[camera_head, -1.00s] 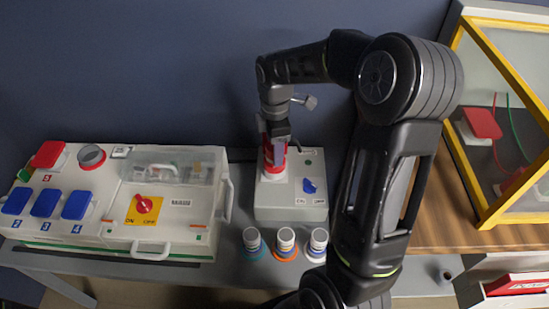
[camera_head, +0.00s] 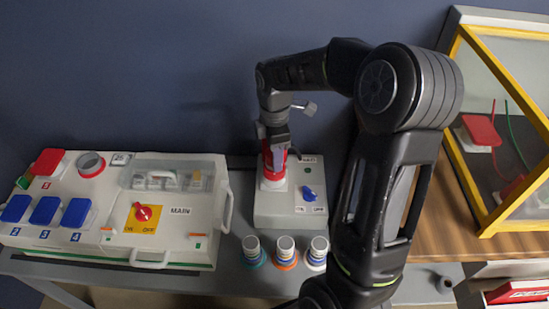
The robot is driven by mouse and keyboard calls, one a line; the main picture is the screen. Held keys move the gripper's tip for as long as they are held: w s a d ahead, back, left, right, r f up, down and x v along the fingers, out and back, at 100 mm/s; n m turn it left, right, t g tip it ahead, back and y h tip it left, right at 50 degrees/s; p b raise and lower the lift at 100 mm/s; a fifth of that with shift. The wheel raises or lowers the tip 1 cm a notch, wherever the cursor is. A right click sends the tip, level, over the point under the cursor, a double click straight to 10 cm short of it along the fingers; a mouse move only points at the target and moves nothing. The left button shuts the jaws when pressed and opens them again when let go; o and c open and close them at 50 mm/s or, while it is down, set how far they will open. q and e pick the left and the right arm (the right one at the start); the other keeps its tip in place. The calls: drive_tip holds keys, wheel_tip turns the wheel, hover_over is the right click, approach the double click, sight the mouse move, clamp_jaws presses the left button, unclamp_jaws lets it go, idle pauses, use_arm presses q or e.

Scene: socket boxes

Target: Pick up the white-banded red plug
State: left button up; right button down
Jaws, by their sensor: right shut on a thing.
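The red plug (camera_head: 268,160) with a white lower band (camera_head: 273,181) is upright at the left part of the grey socket box (camera_head: 290,213). My right gripper (camera_head: 274,150) comes down from above and is shut on the plug. The gripper's dark fingers hide part of the plug. I cannot tell whether the plug's base still touches the box. My left gripper is not in view.
A larger white socket box (camera_head: 115,215) with blue and red covers stands to the left. Several white plugs with coloured rings, one orange-ringed (camera_head: 286,255), stand in front. A yellow-framed case (camera_head: 500,130) is at the right.

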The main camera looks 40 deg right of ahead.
wheel_tip(320, 180, up, 10)
drive_tip(key=shift+f+p, duration=0.15)
drive_tip(key=shift+p, duration=0.5)
